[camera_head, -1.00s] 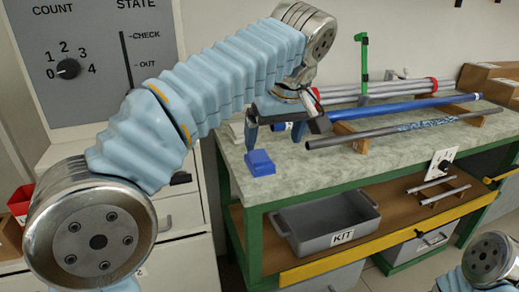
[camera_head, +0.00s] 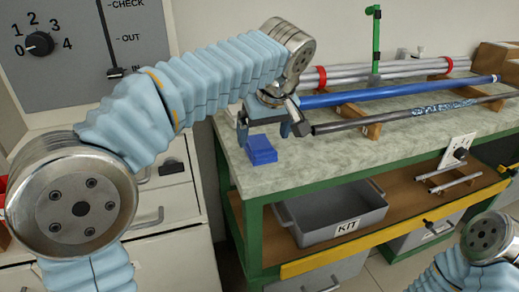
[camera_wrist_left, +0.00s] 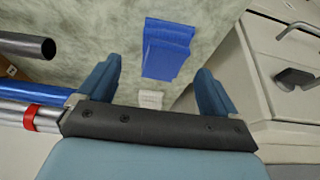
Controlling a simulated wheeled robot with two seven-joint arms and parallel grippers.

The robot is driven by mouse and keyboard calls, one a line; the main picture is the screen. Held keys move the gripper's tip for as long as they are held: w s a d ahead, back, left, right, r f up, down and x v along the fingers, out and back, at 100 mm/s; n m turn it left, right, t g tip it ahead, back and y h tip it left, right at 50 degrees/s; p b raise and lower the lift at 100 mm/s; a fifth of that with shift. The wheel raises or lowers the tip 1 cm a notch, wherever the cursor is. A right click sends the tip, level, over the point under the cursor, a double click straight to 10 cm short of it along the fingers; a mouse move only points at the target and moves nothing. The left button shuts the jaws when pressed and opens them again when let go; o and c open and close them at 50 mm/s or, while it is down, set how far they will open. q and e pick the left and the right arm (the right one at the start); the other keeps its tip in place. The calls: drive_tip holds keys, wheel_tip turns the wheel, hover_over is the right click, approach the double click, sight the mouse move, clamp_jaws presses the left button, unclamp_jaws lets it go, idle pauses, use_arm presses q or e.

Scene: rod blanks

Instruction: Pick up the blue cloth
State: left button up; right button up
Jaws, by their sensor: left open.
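The blue cloth (camera_head: 261,151) is a small folded stack on the pale bench top, near its left front corner. In the left wrist view the cloth (camera_wrist_left: 167,51) lies at upper centre, ahead of the space between the fingers. My left gripper (camera_head: 270,129) is open and empty, just behind and above the cloth in the head view, with its fingers apart. The left wrist view shows both fingers of the left gripper (camera_wrist_left: 158,88) and a clear gap between them. Only part of my right arm shows at lower right; its gripper is out of view.
A dark rod (camera_head: 378,117) and a blue rod (camera_head: 390,92) rest on wooden supports just right of the gripper. A grey KIT bin (camera_head: 300,222) stands on the shelf below. A small pale block (camera_wrist_left: 150,99) lies near the cloth. Bench top in front is clear.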

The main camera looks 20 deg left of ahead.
sight(260, 142)
use_arm(q)
drive_tip(key=x, duration=0.3)
drive_tip(key=shift+a+f, duration=0.2)
drive_tip(key=shift+f, duration=0.2)
drive_tip(key=c, duration=1.1)
drive_tip(key=shift+c, duration=0.2)
drive_tip(key=shift+r, duration=0.15)
